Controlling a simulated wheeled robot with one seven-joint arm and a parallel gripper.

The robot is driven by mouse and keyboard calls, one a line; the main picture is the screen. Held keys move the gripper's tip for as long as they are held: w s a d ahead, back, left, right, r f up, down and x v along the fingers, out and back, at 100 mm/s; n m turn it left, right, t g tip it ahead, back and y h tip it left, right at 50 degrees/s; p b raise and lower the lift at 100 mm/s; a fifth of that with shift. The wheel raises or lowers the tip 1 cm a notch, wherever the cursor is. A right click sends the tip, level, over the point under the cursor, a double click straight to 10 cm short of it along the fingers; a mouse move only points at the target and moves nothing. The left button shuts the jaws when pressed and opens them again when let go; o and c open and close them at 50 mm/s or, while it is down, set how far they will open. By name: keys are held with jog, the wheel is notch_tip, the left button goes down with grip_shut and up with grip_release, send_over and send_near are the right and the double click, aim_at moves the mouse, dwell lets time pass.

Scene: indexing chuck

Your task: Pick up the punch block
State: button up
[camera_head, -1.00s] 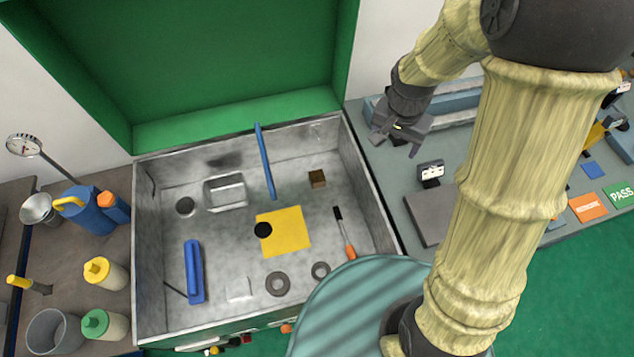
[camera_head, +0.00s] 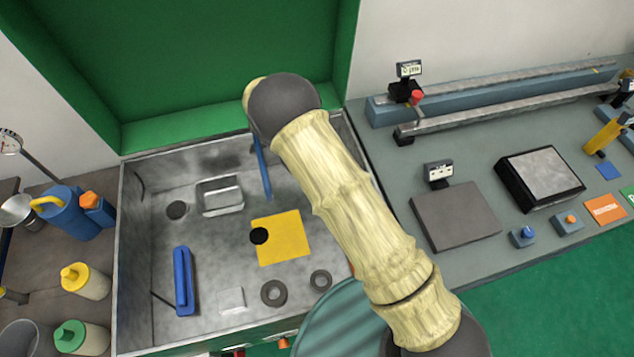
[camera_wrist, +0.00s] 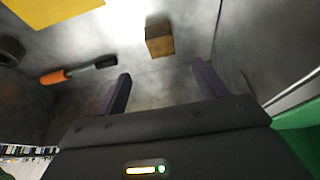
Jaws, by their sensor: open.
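A small brown block (camera_wrist: 159,38), which I take as the punch block, lies on the grey metal floor of the bin in the wrist view. My gripper (camera_wrist: 161,76) is open and empty, its two dark fingers apart. The block appears beyond the fingertips, roughly in line with the gap between them, with no finger touching it. In the head view my arm covers the block and my gripper.
An orange-handled tool (camera_wrist: 78,70) lies left of the block in the wrist view. The steel bin (camera_head: 147,250) has raised walls. It holds a yellow sheet (camera_head: 285,243), a blue bar (camera_head: 183,280), and rings (camera_head: 274,292). A workbench (camera_head: 400,150) stands right.

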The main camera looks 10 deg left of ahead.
jog(key=shift+b+x, duration=0.95)
jog(key=shift+x, duration=2.4)
jog(key=b+x, duration=0.1)
jog(key=x, duration=0.4)
jog(key=shift+w+f, duration=0.15)
jog(key=shift+f, duration=0.05)
jog(key=shift+r, duration=0.1)
jog(key=shift+c, duration=0.2)
grip_shut()
jog(key=shift+r+p, duration=1.95)
jog(key=shift+r, duration=3.1)
